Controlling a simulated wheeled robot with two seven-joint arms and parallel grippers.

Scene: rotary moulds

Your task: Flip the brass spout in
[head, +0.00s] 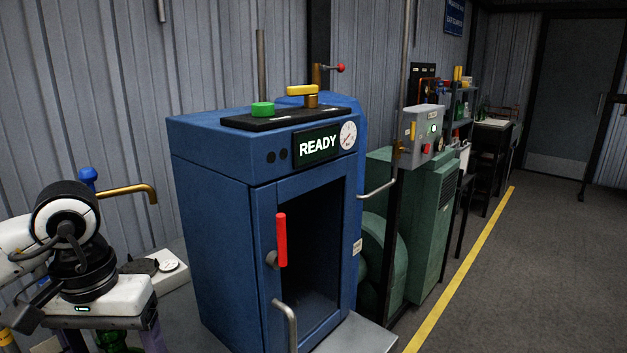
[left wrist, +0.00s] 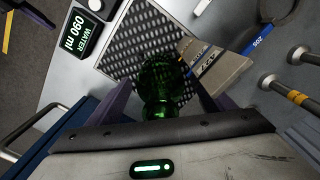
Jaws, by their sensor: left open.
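The brass spout (head: 130,190) shows at the left of the head view. It runs right from beside a blue knob (head: 88,178) and bends down at its tip, which hangs over no vessel that I can see. My left gripper (head: 112,338) is low at the left edge, below and in front of the spout. In the left wrist view its two dark fingers (left wrist: 162,88) are open, on either side of a green glass vessel (left wrist: 160,72) over a perforated grille (left wrist: 115,52). Whether they touch the glass is unclear. My right gripper is out of view.
A display (left wrist: 86,38) reads WATER 090 ml beside the grille. A blue cabinet (head: 222,235) marked READY, with a red handle (head: 281,240) and dark opening, stands right of the spout. A green machine (head: 432,210) stands beyond it. Open floor lies right of the yellow line.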

